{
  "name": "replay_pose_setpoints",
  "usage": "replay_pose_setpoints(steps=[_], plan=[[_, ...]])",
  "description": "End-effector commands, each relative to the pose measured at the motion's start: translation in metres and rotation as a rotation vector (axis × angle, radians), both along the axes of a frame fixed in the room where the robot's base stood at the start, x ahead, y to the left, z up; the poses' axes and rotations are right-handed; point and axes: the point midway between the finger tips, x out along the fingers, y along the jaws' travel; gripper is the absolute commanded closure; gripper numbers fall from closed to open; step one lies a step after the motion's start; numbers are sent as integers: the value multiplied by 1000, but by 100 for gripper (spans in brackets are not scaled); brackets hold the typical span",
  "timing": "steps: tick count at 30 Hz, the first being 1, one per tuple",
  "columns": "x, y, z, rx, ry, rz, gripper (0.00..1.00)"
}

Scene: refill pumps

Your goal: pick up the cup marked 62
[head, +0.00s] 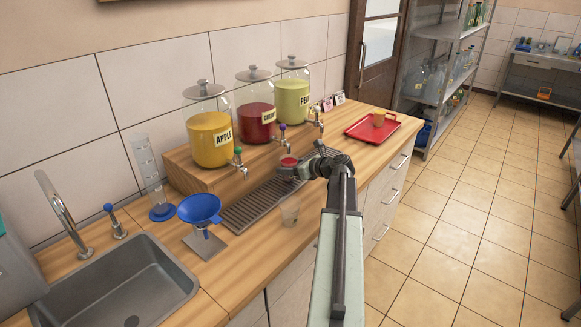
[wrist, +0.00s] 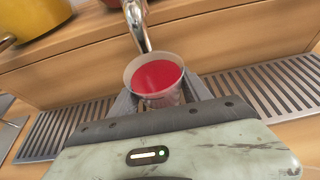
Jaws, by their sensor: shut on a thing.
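My gripper (wrist: 162,102) is shut on a cup (wrist: 166,97) that holds red liquid. The held cup is upright, right below a metal tap (wrist: 136,22) in the wrist view. In the head view, the cup (head: 288,161) shows at my gripper (head: 292,168) over the drip tray. No number can be read on it. A clear, empty-looking cup (head: 290,211) stands on the counter in front of the tray. No marking can be read on these cups either.
Dispensers of yellow (head: 210,138), red (head: 255,112) and pale green (head: 291,98) liquid stand on a wooden riser. A slatted drip tray (head: 250,207) lies below their taps. A blue funnel (head: 199,208), a tall cylinder (head: 149,172) and a sink (head: 115,285) are at left.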

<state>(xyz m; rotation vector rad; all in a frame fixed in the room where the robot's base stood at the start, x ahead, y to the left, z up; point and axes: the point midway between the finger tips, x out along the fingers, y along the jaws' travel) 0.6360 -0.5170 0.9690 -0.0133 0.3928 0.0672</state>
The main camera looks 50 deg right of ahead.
Motion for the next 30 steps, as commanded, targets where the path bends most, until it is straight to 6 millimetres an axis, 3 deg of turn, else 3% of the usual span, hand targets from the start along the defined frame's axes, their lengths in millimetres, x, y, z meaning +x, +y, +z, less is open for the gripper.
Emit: replay_pose_setpoints(steps=[2,15,30], plan=[[0,0,11,0,0,0,99],[-48,72,6,0,0,1,99],[-44,68,133,0,0,2,99]])
